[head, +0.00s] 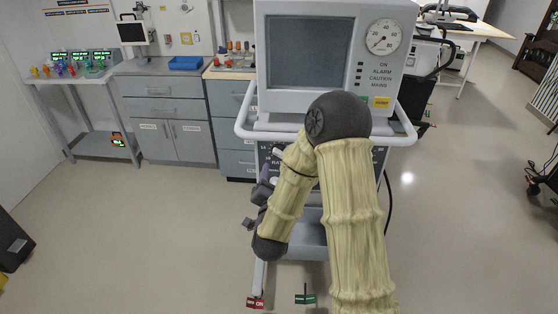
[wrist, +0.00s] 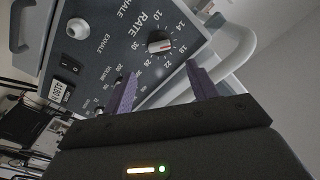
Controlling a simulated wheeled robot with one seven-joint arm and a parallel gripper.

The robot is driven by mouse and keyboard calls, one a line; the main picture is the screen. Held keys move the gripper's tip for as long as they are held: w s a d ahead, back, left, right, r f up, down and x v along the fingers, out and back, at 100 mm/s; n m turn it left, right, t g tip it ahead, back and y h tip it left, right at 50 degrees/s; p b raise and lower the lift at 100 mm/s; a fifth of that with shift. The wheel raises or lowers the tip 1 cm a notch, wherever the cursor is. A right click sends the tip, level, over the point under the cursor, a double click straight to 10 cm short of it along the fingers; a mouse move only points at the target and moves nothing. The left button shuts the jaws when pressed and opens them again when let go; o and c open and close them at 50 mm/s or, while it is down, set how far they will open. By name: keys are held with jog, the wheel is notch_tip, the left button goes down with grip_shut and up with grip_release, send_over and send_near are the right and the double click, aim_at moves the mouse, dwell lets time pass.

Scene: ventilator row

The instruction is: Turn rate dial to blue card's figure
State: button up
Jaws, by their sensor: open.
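In the head view my gripper (head: 265,176) is at the left of the ventilator's control panel, and my arm hides most of the panel and the dial. I cannot make out a blue card.
The ventilator (head: 258,60) has a screen, a round gauge (head: 384,37) and a yellow card (head: 382,102). A pale rail (head: 405,130) curves around its front. A counter with a blue tray (head: 185,63) stands behind left.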

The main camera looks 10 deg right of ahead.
aim_at(279, 155)
jog(key=p+x, duration=0.1)
jog(key=x, duration=0.8)
jog(key=shift+w+d, duration=0.1)
jog(key=shift+w, duration=0.15)
jog(key=shift+f, duration=0.1)
jog(key=shift+c, duration=0.2)
jog(key=shift+s, duration=0.1)
jog(key=c, duration=0.9)
